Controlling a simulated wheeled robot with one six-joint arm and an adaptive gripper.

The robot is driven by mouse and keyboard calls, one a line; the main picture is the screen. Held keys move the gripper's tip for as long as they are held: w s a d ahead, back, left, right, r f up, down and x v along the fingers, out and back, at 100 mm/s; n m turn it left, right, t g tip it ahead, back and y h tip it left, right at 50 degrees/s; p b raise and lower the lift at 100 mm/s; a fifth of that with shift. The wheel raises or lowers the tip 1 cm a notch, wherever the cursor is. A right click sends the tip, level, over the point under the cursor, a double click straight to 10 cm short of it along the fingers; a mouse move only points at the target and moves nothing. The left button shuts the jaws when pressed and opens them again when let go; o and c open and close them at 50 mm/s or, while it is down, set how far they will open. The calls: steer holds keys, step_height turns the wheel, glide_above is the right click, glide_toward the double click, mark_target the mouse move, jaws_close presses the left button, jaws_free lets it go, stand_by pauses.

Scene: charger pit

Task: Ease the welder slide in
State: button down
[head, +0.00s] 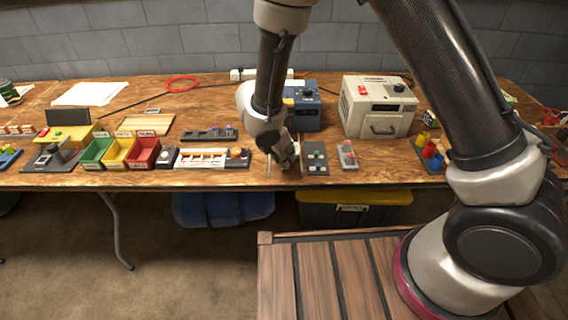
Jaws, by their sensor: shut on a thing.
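A blue box-shaped machine (306,112) with a black knob on top, which looks like the welder, stands on the wooden table behind my wrist. Its left part is hidden by my arm. My gripper (286,160) points down in front of this machine, close to the table's front edge. It is small and dark in the head view, and its jaws are shut on a part there, seemingly the welder slide. The slide itself is hidden by the gripper, so how far in it sits cannot be told.
A dark panel with green buttons (316,160) is just right of my gripper, and a grey block with a red part (347,155) beyond it. A beige machine (378,108) stands at the back right. Left are a white rack (202,158) and a red bin (143,152).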

steer(key=w, duration=0.5)
steer(key=shift+w, duration=0.35)
steer(key=c, duration=1.3)
jaws_free()
steer(key=shift+w+d, duration=0.1)
steer(key=shift+w, duration=0.05)
steer(key=v, duration=1.2)
steer(key=shift+d, duration=0.1)
